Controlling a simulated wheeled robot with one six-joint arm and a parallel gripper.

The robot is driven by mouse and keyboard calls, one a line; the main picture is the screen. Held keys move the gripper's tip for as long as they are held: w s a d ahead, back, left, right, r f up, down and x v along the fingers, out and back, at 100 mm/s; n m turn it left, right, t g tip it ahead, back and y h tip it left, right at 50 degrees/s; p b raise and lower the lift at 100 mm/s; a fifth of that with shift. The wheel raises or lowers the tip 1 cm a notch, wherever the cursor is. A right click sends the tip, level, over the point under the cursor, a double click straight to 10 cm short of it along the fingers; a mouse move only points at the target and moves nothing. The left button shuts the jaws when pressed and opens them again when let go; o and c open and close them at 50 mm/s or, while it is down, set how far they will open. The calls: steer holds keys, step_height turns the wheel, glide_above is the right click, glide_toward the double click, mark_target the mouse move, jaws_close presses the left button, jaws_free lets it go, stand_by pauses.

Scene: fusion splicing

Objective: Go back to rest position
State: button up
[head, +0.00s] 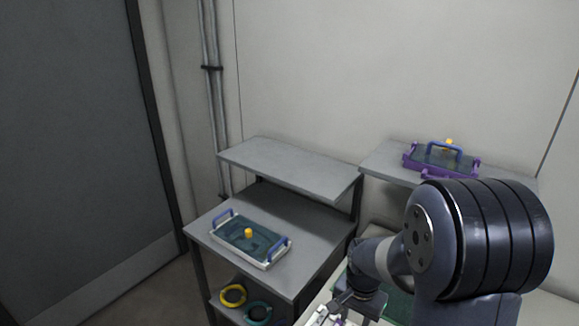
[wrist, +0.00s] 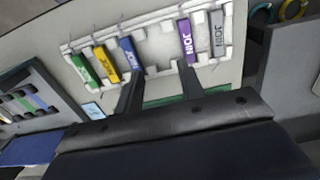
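My gripper (wrist: 161,72) shows in the wrist view with its two dark fingers apart and nothing between them. Past the fingertips lies a white rack (wrist: 158,48) with a green piece (wrist: 84,69), a yellow piece (wrist: 106,63), a blue piece (wrist: 131,58), a purple piece (wrist: 187,42) and a grey piece (wrist: 217,33). The left fingertip overlaps the blue piece and the right one the purple piece in the picture; I cannot tell whether they touch. In the head view my arm reaches down at lower right, and its fingers are too small and partly hidden to read.
A tray with blue handles (head: 248,241) and a yellow knob sits on the grey shelf unit (head: 310,250). A purple tray (head: 440,160) sits on the right shelf (head: 385,165). Yellow (head: 233,295) and teal (head: 258,312) rings lie on the lower shelf. The upper left shelf (head: 290,170) is bare.

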steer(key=shift+f, duration=2.05)
steer(key=shift+s, duration=0.15)
